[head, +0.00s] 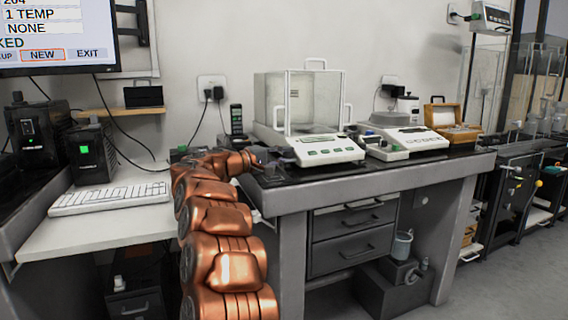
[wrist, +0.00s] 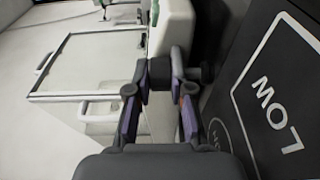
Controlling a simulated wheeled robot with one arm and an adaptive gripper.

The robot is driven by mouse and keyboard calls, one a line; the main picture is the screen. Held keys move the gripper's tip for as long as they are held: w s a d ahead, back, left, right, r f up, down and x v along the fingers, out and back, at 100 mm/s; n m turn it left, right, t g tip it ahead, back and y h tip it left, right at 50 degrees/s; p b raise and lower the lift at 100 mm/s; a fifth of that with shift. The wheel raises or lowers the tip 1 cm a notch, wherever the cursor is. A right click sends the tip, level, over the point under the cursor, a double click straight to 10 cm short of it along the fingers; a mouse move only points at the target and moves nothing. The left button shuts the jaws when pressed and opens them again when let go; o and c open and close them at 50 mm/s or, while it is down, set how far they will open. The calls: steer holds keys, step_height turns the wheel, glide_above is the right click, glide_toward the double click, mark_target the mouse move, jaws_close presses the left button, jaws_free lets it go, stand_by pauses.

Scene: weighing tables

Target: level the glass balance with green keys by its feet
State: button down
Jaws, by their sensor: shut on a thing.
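The glass balance with green keys (head: 331,151) stands on the dark-topped table, its clear draft shield rising behind the key panel. In the wrist view its white body and glass shield (wrist: 95,65) fill the left side, turned sideways. My gripper (head: 283,158) is low at the balance's left front corner. In the wrist view my gripper (wrist: 160,82) has its fingers closed around a small dark foot (wrist: 160,71) beside the white body. The fingers hide part of the foot. The level indicator cannot be made out.
A second, open-pan balance (head: 405,136) stands to the right, with a wooden case (head: 446,120) beyond it. A dark panel lettered LOW (wrist: 265,105) is close beside my gripper. A keyboard (head: 110,197) lies on the lower desk at left.

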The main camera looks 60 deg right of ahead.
steer(key=shift+s+f+n+t+h+b, duration=0.2)
steer(key=shift+n+t+h+b, duration=0.2)
steer(key=shift+n+t+b, duration=0.9)
steer(key=shift+t+b, duration=0.7)
steer(key=shift+b, duration=0.05)
steer(key=shift+r+t+b, duration=0.1)
steer(key=shift+t+b, duration=0.2)
steer(key=shift+r+n+t+h, duration=0.1)
steer(key=shift+n+t+h, duration=0.2)
steer(key=shift+n+t, duration=0.2)
steer(key=c, duration=1)
jaws_free()
steer(key=shift+w, duration=0.1)
steer(key=shift+c, duration=0.2)
steer(key=a, duration=0.8)
steer(key=w+a, duration=0.1)
steer(key=a, duration=0.3)
